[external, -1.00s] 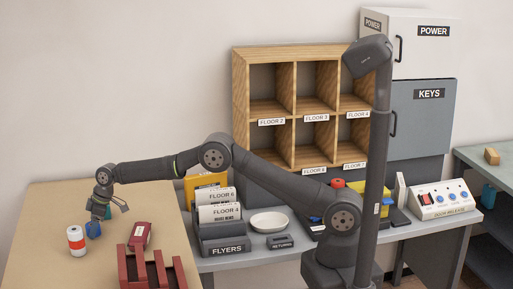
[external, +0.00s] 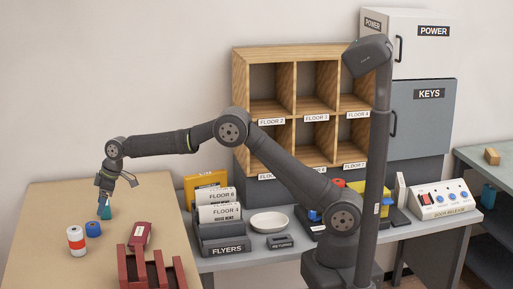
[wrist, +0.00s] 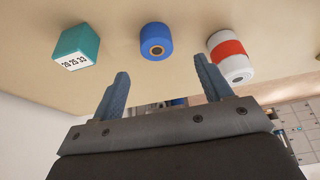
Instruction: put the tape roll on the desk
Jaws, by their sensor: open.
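The blue tape roll (external: 93,229) stands on the tan tabletop (external: 50,215) at the left, between a white can with a red band (external: 76,241) and a teal block (external: 104,211). In the wrist view the tape roll (wrist: 156,41) shows its brown core and lies beyond the fingertips, between block and can. My gripper (external: 103,197) is open and empty above the tabletop, near the teal block and apart from the tape roll. Both fingers (wrist: 161,78) show in the wrist view with nothing between them. The grey desk (external: 225,263) stands to the right of the tan tabletop.
The desk holds a flyers holder (external: 227,246), a white bowl (external: 269,223) and a dark box labelled RETURNS (external: 280,241). Wooden pigeonholes (external: 241,110) rise behind. The tabletop's front left is clear.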

